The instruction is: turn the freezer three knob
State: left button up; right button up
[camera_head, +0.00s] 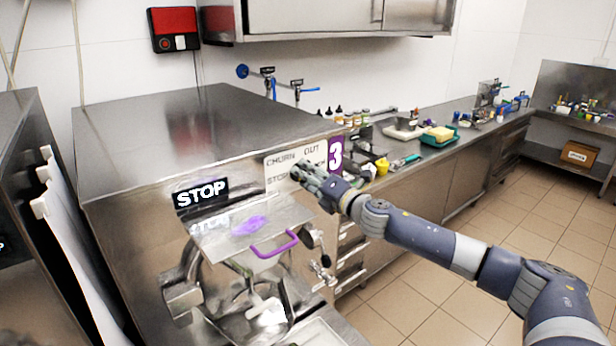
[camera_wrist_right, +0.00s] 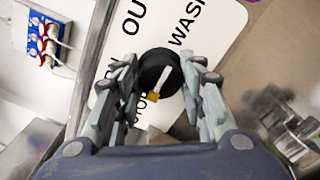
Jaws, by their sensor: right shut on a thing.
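Freezer three (camera_head: 170,130) is the large steel machine with a purple "3" sign (camera_head: 335,153) on its front. Its white label plate (camera_head: 283,163) reads "CHURN", "OUT" and "STOP" in the head view. The right wrist view shows the black knob (camera_wrist_right: 160,72) with a white pointer line and a small yellow tip, in front of the plate with "OUT" and "WASH". My right gripper (camera_head: 308,174) is at the plate and hides the knob in the head view. In the right wrist view its fingers (camera_wrist_right: 160,85) are closed around the knob's sides. My left gripper is not in view.
A "STOP" sign (camera_head: 201,193) and a hopper lid with a purple handle (camera_head: 274,245) are left of and below my right gripper. A counter (camera_head: 440,150) with bottles and trays runs to the right. The tiled floor (camera_head: 400,290) is clear.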

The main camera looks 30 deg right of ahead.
jog(key=shift+f, duration=0.1)
jog(key=o, duration=1.1)
jog(key=shift+s+d, duration=0.15)
jog(key=shift+s, duration=1.85)
jog(key=shift+s+d, duration=0.2)
jog(key=shift+s, duration=1.8)
jog(key=shift+s+d, duration=0.15)
jog(key=shift+s, duration=1.85)
